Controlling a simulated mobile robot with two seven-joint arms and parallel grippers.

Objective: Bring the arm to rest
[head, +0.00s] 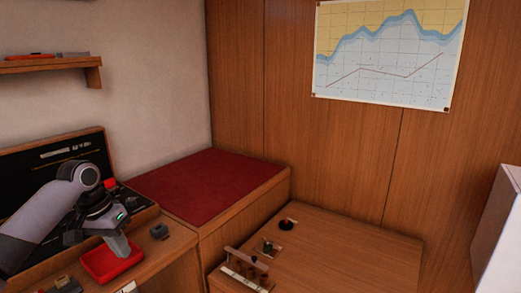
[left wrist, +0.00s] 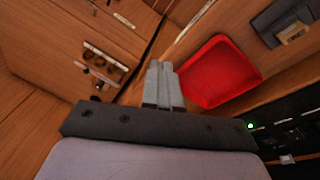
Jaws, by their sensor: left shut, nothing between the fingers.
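My left arm comes in from the lower left in the head view, over the wooden counter. My left gripper (head: 121,246) points down above the red tray (head: 97,270) and hides part of it. In the left wrist view the two grey fingers (left wrist: 160,68) are pressed together with nothing between them. There the red tray (left wrist: 220,70) lies to the right of the fingertips and looks empty. My right gripper is not in view.
A dark instrument panel (head: 85,147) stands behind my arm. A bench with a red cushion (head: 205,188) adjoins the counter. A lower wooden top (head: 345,255) carries a rack (head: 246,270) and small fittings. A shelf (head: 45,65) and chart (head: 388,50) are on the walls.

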